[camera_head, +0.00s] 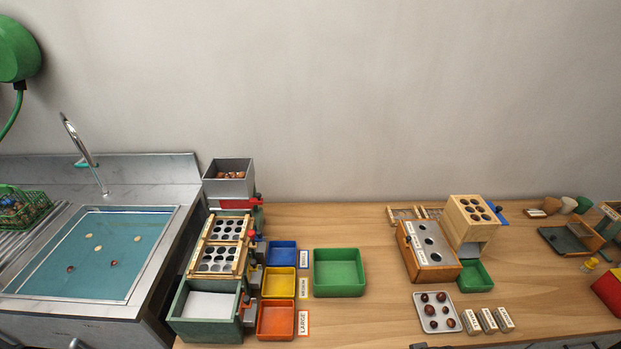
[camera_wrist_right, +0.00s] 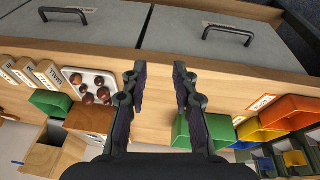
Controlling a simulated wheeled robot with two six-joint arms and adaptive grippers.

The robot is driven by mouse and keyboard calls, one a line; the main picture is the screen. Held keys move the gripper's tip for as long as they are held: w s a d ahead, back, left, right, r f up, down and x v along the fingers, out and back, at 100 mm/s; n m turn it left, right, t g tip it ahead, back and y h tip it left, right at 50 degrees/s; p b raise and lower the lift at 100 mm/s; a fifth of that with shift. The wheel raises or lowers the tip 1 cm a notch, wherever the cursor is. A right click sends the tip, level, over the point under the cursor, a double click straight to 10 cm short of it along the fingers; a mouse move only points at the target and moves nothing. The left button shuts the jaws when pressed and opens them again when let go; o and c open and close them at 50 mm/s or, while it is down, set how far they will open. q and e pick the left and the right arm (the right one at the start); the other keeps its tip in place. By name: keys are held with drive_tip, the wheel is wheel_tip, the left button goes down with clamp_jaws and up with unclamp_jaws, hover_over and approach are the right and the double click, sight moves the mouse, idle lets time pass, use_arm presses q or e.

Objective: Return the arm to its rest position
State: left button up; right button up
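My right gripper (camera_wrist_right: 160,88) shows in the right wrist view with its two dark fingers apart. Nothing is between them; only bare wooden bench top shows in the gap. The fingers point toward the bench's front edge and the grey drawer fronts. A metal tray of chestnuts (camera_wrist_right: 107,76) lies to the left of the fingers, and a green bin (camera_wrist_right: 182,132) lies to the right, partly behind a finger. In the head view neither gripper can be made out over the bench.
In the head view, the wooden bench (camera_head: 385,315) holds the green bin (camera_head: 339,291), the chestnut tray (camera_head: 455,327) and a wooden box with holes (camera_head: 442,274). The sink (camera_head: 163,289) is at left. Drawer handles (camera_wrist_right: 215,31) jut out at the bench front.

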drive_tip(key=s+d+f+g, duration=0.1)
drive_tip(key=s+f, duration=0.3)
drive_tip(key=f, duration=0.7)
drive_tip(key=s+d+f, duration=0.1)
drive_tip(key=s+f, duration=0.3)
drive_tip(key=f, duration=0.8)
use_arm(q)
drive_tip(key=shift+s, duration=0.1)
use_arm(e)
drive_tip(key=s+f+g, duration=0.1)
drive_tip(key=s+f, duration=0.8)
drive_tip(key=s, duration=0.5)
drive_tip(key=shift+s+d, duration=0.25)
drive_tip(key=shift+d, duration=0.1)
use_arm(q)
drive_tip(key=shift+a, duration=0.1)
drive_tip(key=shift+c, duration=0.4)
